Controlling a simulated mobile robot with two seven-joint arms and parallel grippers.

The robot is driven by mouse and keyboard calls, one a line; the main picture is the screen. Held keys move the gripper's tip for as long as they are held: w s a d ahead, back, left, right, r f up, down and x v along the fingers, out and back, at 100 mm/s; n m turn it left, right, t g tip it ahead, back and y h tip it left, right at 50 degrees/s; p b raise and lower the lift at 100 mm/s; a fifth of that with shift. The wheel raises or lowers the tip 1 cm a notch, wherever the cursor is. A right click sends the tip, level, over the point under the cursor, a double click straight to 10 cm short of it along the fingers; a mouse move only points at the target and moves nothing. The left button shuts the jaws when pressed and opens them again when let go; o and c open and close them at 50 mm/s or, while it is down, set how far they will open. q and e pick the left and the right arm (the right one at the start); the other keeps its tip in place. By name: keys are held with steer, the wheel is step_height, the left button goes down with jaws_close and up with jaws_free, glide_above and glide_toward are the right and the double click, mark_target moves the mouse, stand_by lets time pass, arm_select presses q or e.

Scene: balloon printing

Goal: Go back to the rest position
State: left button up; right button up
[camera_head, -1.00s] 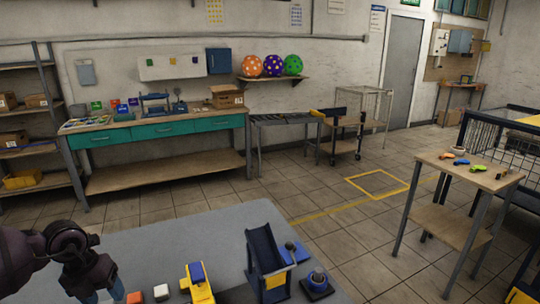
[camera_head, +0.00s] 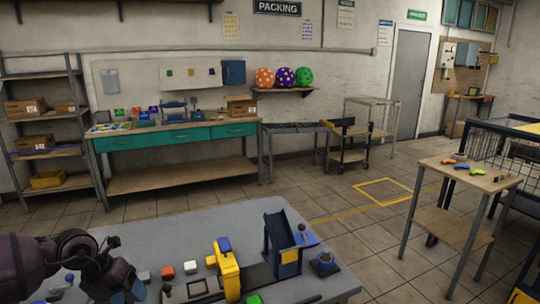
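My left arm comes in at the lower left, over the near grey table (camera_head: 165,237). The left gripper (camera_head: 128,293) hangs low at the table's left part, close to the bottom edge. Its fingertips are dark and partly cut off, so I cannot tell whether they are open or whether they hold anything. My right arm and gripper are not in view.
A wooden side table (camera_head: 448,226) stands right. Tiled floor beyond is open.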

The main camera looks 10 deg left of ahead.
arm_select(q)
steer(key=w+d+r+n+t+h, duration=0.55)
steer(key=d+r+t+h, duration=0.25)
steer(key=d, duration=0.4)
steer(key=s+f+n+y, duration=0.6)
steer(key=s+f+n, duration=0.4)
steer(key=f+n, duration=0.3)
steer(key=s+f+n+t+y, duration=0.1)
steer(key=s+f+n+y, duration=0.5)
steer(key=s+f+n, duration=0.5)
step_height(320, 180, down, 2)
steer(key=n, duration=0.2)
steer(key=shift+s+f+n, duration=0.15)
steer(key=shift+s+n, duration=0.05)
steer(key=shift+n, duration=0.15)
